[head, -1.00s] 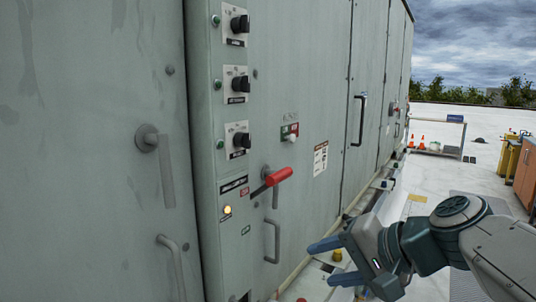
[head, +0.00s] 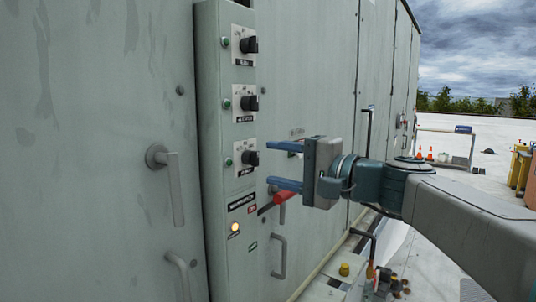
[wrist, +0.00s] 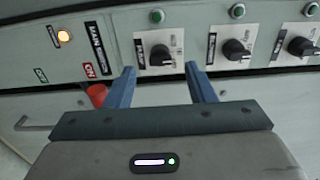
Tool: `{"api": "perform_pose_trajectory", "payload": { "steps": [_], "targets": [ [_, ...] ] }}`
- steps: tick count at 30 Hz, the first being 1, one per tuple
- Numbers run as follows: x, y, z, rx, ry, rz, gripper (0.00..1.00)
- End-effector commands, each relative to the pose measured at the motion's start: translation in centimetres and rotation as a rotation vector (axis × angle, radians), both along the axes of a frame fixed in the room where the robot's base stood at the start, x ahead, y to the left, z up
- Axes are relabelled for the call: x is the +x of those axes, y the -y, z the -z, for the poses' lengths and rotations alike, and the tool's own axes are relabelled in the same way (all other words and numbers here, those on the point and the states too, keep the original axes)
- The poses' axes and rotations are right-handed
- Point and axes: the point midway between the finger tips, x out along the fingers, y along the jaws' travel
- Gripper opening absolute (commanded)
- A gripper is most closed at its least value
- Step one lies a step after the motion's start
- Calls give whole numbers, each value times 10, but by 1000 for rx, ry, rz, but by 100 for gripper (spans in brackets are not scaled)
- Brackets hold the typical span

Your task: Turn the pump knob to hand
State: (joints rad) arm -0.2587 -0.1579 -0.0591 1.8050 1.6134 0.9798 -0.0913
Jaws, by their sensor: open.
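Three black rotary knobs on pale plates are stacked on the grey panel in the head view: the top knob (head: 250,45), the middle knob (head: 249,103) and the bottom knob (head: 250,159). In the wrist view the bottom knob (wrist: 160,57) lies between and just beyond the fingertips. Contact is not visible.
A red main switch handle (head: 284,197) sits just below my lower finger. A lit amber lamp (head: 235,227) is beneath it. Green buttons (head: 226,104) stand beside the knobs. Door handles (head: 170,180) project from the cabinet. Open roof lies to the right.

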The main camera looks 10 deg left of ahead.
Motion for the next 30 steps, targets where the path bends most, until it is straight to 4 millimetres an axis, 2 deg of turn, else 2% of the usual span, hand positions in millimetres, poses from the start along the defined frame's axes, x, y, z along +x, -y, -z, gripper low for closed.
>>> {"api": "perform_pose_trajectory", "payload": {
  "steps": [3,9,20,21,24,26,28,30],
  "targets": [
    [9,-22,-2,-1,-2,-2,49],
    [18,-43,-1,-1,1,-1,49],
    [20,-49,0,0,1,1,49],
    [20,-49,0,0,1,0,47],
    [20,-49,0,0,1,0,19],
    [20,-48,0,0,1,0,5],
    [20,-43,0,-1,2,2,5],
    [20,-46,0,-1,0,1,5]
  ]
}}
